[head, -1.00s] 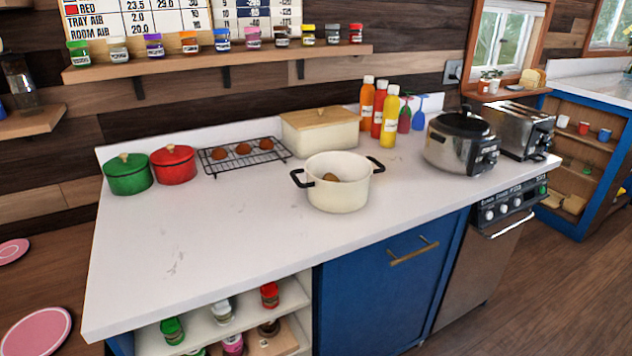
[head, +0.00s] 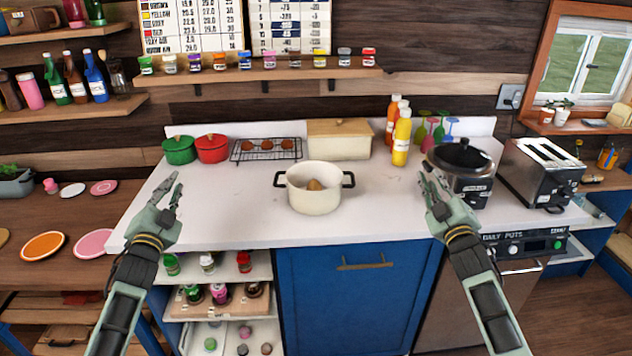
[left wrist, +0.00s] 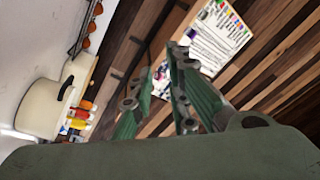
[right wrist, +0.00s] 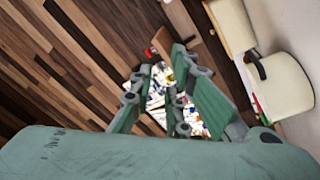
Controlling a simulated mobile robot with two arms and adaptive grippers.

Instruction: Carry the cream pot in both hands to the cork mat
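The cream pot (head: 314,200) stands upright on the white counter, with a dark handle on its left and right sides and a brown roundish item (head: 315,185) inside. It also shows in the left wrist view (left wrist: 40,110) and the right wrist view (right wrist: 278,88). My left gripper (head: 172,192) is raised to the left of the pot, open and empty, apart from the handle. My right gripper (head: 431,190) is raised to the right of the pot, also open and empty, apart from the handle. I cannot make out a cork mat in any view.
Behind the pot are a cooling rack (head: 266,152) and a cream box with a wooden lid (head: 338,140). Green (head: 178,150) and red (head: 212,149) pots stand back left. Bottles (head: 401,140), a cooker (head: 461,170) and a toaster (head: 540,172) stand right. The counter's front left is clear.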

